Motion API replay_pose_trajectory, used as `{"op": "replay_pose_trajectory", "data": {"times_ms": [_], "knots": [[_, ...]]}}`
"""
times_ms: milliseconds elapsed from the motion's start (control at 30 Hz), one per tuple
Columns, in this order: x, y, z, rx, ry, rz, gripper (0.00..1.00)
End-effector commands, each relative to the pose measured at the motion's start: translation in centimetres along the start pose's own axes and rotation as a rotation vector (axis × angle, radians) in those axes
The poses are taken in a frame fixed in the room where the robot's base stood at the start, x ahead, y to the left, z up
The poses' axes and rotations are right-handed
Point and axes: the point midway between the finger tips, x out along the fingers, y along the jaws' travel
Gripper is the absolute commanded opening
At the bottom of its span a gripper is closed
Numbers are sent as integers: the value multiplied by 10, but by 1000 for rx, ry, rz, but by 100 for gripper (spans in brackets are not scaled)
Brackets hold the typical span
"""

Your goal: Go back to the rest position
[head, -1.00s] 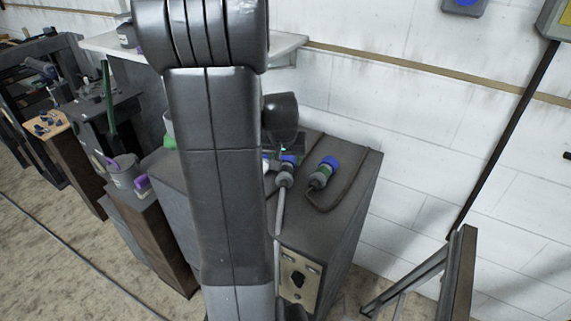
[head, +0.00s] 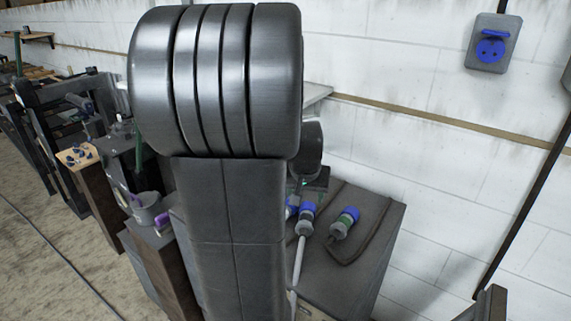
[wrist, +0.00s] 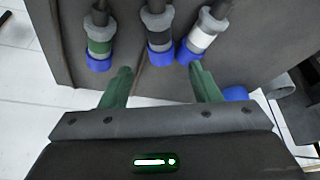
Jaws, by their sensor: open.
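In the wrist view my gripper (wrist: 160,88) shows two green fingers spread wide apart, with nothing held between them. Beyond the fingertips lie three cable connectors with blue ends: one with a green band (wrist: 100,45), one dark grey (wrist: 159,42) and one with a white band (wrist: 203,38). In the head view my arm fills the middle and hides most of my gripper. A green-banded blue connector (head: 344,222) and a grey and blue connector (head: 306,218) lie on the dark cabinet top (head: 375,235) right of the arm.
A blue socket box (head: 490,45) is on the white wall at the upper right. A dark post (head: 488,305) stands at the lower right. A grey bucket (head: 146,208) and a small wooden stand (head: 80,158) are at the left. Open floor (head: 40,270) lies at the lower left.

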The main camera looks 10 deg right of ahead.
Motion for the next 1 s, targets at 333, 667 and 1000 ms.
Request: {"op": "replay_pose_trajectory", "data": {"times_ms": [333, 667, 1000], "knots": [[48, 0, 1, 0, -6, 1, 56], [98, 0, 1, 1, -5, 1, 56], [124, 0, 3, 0, 0, 0, 56]]}}
